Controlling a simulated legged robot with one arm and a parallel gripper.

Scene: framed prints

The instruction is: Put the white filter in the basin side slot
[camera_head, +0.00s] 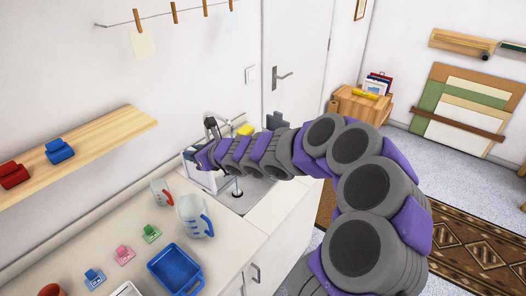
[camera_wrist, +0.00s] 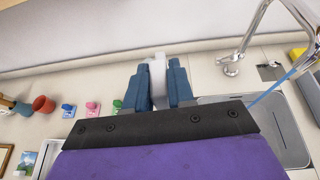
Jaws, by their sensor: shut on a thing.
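My gripper (camera_wrist: 158,88) is shut on the white filter (camera_wrist: 157,70), which stands up between the two blue fingers in the wrist view. The fingers partly cover it. In the head view my arm reaches over the counter, and the filter cannot be made out there. The grey basin (camera_wrist: 283,150) lies to the right of my gripper in the wrist view; it also shows in the head view (camera_head: 252,196), partly behind my arm. A white, open-looking holder (camera_head: 205,180) stands at the basin's left side in the head view. I cannot tell which opening is the side slot.
A metal faucet (camera_wrist: 232,64) stands behind the basin, with a thin blue streak below its spout. A measuring jug (camera_head: 194,216), a smaller jug (camera_head: 161,192), a blue tray (camera_head: 175,268) and small coloured pieces occupy the counter at left. A wooden shelf (camera_head: 95,150) juts out above.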

